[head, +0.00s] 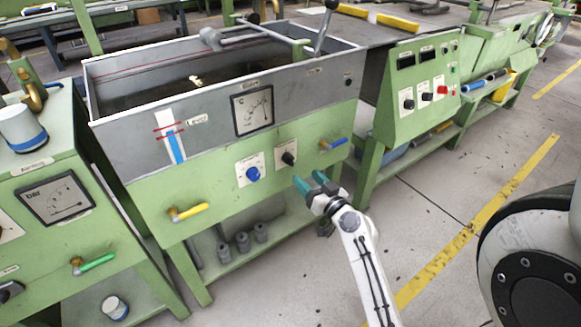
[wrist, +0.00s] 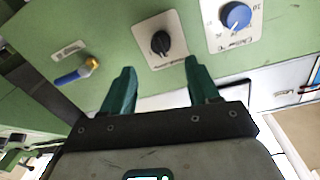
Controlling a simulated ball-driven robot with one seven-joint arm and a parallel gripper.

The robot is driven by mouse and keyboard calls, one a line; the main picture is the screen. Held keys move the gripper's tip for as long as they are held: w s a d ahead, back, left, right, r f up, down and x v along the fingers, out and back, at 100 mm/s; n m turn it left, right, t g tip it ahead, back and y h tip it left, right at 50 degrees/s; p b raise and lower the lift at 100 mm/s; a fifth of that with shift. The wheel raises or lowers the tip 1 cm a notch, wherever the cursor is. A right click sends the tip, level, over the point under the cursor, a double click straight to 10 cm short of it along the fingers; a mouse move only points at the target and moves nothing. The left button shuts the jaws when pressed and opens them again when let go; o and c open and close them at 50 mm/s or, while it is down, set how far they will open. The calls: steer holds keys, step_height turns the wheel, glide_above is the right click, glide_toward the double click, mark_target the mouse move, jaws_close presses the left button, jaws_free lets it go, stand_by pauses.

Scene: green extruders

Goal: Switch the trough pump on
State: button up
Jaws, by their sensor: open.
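A black rotary knob on a white plate (head: 288,157) is on the green front of the trough unit (head: 330,110). In the wrist view the same black knob (wrist: 160,43) shows beyond and roughly between my fingertips. Its plate's lettering is too small to read, so I cannot tell for sure that it is the pump switch. My gripper (head: 310,181) has teal fingers and is open and empty. It is just below and right of the knob in the head view, apparently apart from it. The fingers also show in the wrist view (wrist: 159,68).
A blue dial (head: 253,174) is left of the black knob; a blue-handled valve (head: 333,144) is to its right. A yellow-handled valve (head: 188,211) sticks out lower left. A separate control box (head: 420,85) stands right. Open floor (head: 430,210) lies in front.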

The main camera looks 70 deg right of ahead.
mark_target(293, 163)
steer(key=x, duration=0.8)
steer(key=shift+w+d+f+p, duration=0.1)
steer(key=shift+w+p, duration=0.15)
steer(key=shift+p, duration=0.15)
steer(key=c, duration=1)
steer(key=shift+c, duration=0.2)
steer(key=shift+m, duration=0.3)
steer(key=m+p, duration=0.1)
steer(key=m, duration=0.4)
steer(key=m+y+p, duration=0.1)
steer(key=m, duration=0.4)
steer(key=shift+m, duration=0.4)
